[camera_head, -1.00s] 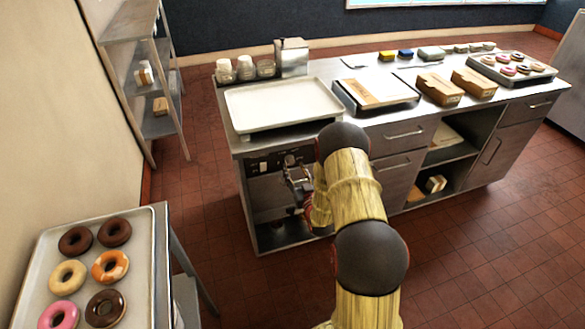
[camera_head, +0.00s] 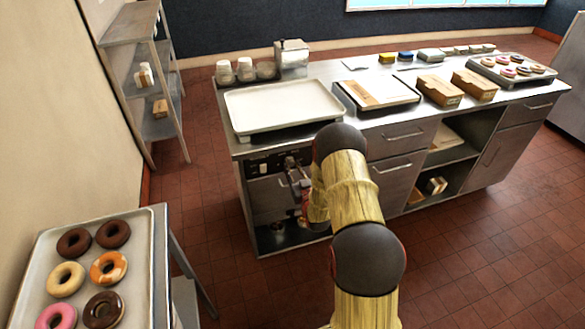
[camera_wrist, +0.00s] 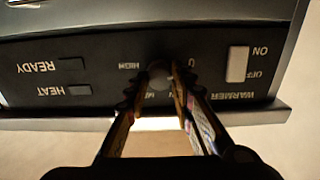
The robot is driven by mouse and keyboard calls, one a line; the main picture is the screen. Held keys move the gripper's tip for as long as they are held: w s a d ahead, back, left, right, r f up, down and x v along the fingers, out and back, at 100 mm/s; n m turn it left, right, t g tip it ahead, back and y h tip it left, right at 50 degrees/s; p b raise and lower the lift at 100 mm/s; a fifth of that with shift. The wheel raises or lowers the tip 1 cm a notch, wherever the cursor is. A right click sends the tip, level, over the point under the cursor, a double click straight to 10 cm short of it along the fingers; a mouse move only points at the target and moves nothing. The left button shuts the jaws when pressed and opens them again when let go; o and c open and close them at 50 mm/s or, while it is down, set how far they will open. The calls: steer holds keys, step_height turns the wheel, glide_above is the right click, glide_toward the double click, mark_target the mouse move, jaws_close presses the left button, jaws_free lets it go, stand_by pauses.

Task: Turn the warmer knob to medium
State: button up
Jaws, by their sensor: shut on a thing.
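The panel's lettering is upside down there, with HIGH beside the knob and other labels partly covered by the fingers. My gripper (camera_wrist: 160,82) has a finger on each side of the knob and is shut on it. I cannot read the knob's pointer. In the head view, my gripper (camera_head: 299,178) is at the panel (camera_head: 262,166), and the knob is hidden.
Above the panel, a large pale tray (camera_head: 285,105) lies on the steel counter (camera_head: 335,72). Cardboard boxes (camera_head: 440,91) and a donut tray (camera_head: 512,82) stand further right. Another donut tray (camera_head: 140,255) is at lower left. The red tile floor between is clear.

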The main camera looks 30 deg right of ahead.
jaws_close()
